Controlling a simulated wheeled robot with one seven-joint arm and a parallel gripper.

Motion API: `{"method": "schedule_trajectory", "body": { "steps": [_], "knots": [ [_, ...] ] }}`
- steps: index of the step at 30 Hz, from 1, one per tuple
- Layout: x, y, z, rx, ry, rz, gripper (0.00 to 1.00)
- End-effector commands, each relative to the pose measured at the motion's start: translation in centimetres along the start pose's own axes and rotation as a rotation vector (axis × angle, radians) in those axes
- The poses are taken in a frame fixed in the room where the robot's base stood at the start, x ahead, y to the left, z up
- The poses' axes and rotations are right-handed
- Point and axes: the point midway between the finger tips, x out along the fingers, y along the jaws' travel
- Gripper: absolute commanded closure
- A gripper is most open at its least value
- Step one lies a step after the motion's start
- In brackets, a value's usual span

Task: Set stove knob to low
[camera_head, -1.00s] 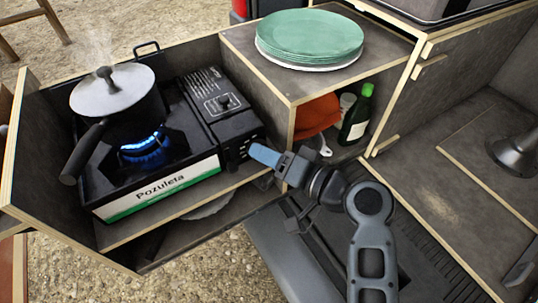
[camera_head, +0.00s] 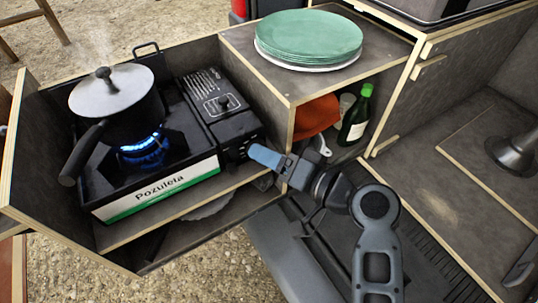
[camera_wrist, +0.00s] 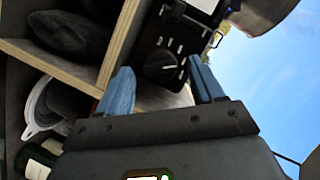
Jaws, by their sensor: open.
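The black camping stove (camera_head: 210,118) sits in the left wooden compartment with a blue flame burning under a lidded pot (camera_head: 120,105). The stove knob (camera_wrist: 161,66) shows in the wrist view as a round black dial with a light pointer line. It lies ahead of and between the fingers. My gripper (camera_wrist: 158,88) is open, with one blue finger to each side of the knob's line of sight. In the head view my gripper (camera_head: 262,156) is close to the stove's right front end, where the knob is mostly hidden. I cannot tell whether the fingers touch the knob.
A wooden partition and shelf stand right of the stove. The shelf holds a stack of green plates (camera_head: 308,36) on top. The pot's handle (camera_head: 82,152) sticks out toward the front left.

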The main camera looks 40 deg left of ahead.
Motion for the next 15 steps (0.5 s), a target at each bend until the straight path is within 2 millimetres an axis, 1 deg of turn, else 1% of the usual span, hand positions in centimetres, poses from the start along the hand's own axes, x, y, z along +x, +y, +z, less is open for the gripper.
{"method": "schedule_trajectory", "body": {
  "steps": [6,9,12,15],
  "knots": [
    [-3.7,0.1,0.0,0.001,0.004,0.002,0.33],
    [-5.1,0.1,0.0,0.0,0.004,0.002,0.33],
    [-6.2,0.1,0.0,0.001,0.003,0.002,0.33],
    [-6.7,0.1,0.0,0.0,0.001,0.001,0.33]
  ]
}}
